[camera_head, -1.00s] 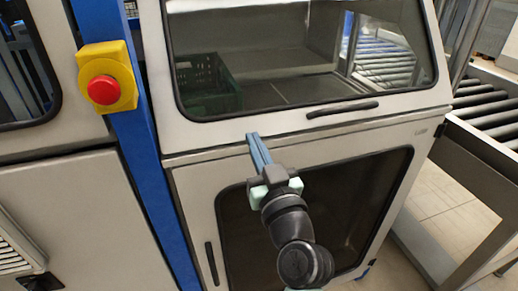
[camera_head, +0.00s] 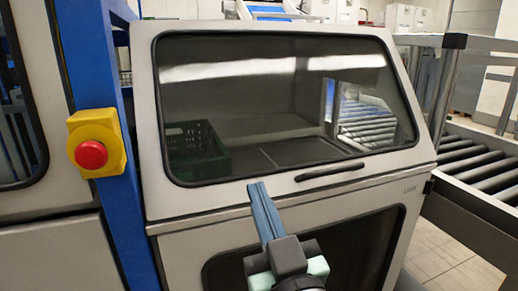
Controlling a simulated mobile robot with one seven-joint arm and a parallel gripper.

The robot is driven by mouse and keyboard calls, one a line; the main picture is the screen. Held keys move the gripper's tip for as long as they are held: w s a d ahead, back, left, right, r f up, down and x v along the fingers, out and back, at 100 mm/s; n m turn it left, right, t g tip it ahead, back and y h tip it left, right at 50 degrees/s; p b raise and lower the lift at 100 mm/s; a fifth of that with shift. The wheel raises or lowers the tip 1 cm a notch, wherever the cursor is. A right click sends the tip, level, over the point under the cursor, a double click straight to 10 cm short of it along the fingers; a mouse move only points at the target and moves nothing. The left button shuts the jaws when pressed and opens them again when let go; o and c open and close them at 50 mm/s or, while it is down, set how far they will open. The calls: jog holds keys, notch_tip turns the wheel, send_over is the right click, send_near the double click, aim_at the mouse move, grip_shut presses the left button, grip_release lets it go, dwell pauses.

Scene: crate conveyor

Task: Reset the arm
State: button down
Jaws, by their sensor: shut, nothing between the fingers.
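My gripper (camera_head: 258,188) is in the lower middle of the head view. Its two blue fingers are together with nothing between them and point up toward the front of a grey machine cabinet (camera_head: 200,215). The fingertips appear just left of the black door handle (camera_head: 331,171), near the lower edge of the windowed upper door. I cannot tell whether they touch the cabinet. Most of my arm is below the picture's edge.
A green crate (camera_head: 198,150) sits behind the window at its left. A red stop button (camera_head: 90,154) on a yellow box is fixed to the blue post (camera_head: 122,200) at left. A roller conveyor (camera_head: 480,170) stands at right; bare floor (camera_head: 440,250) shows below it.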

jog(key=s+r+m+t+h, duration=0.2)
jog(key=s+r+t+h, duration=0.3)
jog(key=r, duration=0.7)
jog(key=s+r+m+t+h, duration=0.1)
jog(key=s+r+m+t, duration=0.15)
jog(key=s+r, duration=0.7)
jog(key=w+r+p, duration=0.2)
jog(key=r+p, duration=0.6)
jog(key=w+r+p, duration=0.1)
jog(key=r+p, duration=0.7)
jog(key=r, duration=0.1)
jog(key=shift+w+a+g, duration=0.15)
jog(key=shift+w+g, duration=0.2)
jog(key=shift+w, duration=0.05)
